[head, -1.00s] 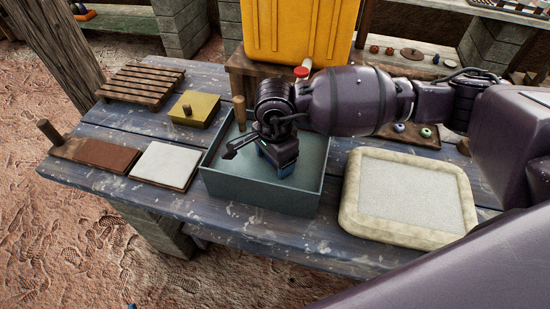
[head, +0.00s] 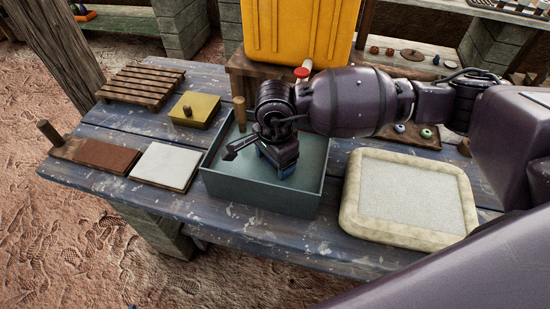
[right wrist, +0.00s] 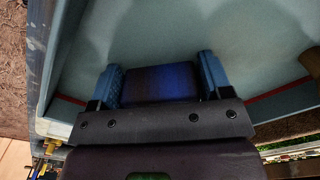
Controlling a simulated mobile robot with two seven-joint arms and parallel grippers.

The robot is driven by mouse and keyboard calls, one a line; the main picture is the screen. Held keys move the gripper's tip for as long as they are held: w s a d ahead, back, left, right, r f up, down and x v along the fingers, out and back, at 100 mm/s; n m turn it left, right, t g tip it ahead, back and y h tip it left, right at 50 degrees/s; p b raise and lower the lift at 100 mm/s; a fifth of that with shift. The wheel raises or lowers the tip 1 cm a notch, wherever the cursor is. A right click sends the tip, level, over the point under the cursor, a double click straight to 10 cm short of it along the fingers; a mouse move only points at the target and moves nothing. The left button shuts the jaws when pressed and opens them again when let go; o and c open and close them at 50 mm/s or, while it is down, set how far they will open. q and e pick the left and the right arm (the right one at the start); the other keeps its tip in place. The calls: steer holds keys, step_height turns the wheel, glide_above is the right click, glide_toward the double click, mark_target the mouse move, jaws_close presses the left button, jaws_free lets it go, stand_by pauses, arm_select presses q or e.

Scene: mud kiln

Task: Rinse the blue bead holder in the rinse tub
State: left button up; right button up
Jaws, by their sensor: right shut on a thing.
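The rinse tub (head: 262,197) is a grey-blue open box on the blue plank table. My right gripper (head: 284,172) points down inside the tub's walls. In the right wrist view, my right gripper (right wrist: 160,86) is shut on the blue bead holder (right wrist: 160,81), a dark blue block with a brownish left part between its blue finger pads. The tub's pale inside (right wrist: 250,50) surrounds it there. In the head view the gripper hides most of the holder. I cannot tell whether the holder touches the tub floor. My left gripper is not in view.
A cream-rimmed tray (head: 452,222) stands right of the tub. A white square (head: 166,165), a brown board (head: 107,156), a yellow block (head: 201,107) and a wooden rack (head: 142,82) lie to the left. A yellow container (head: 298,30) with a red-capped tap stands behind the tub.

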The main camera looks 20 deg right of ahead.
stand_by(2.2)
steer(key=shift+r+p, duration=1.6)
steer(key=shift+r, duration=1.75)
steer(key=shift+r+p, duration=1.15)
steer(key=shift+r, duration=1.5)
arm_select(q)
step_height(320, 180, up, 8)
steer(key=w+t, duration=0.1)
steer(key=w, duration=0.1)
arm_select(e)
steer(key=shift+d, duration=0.1)
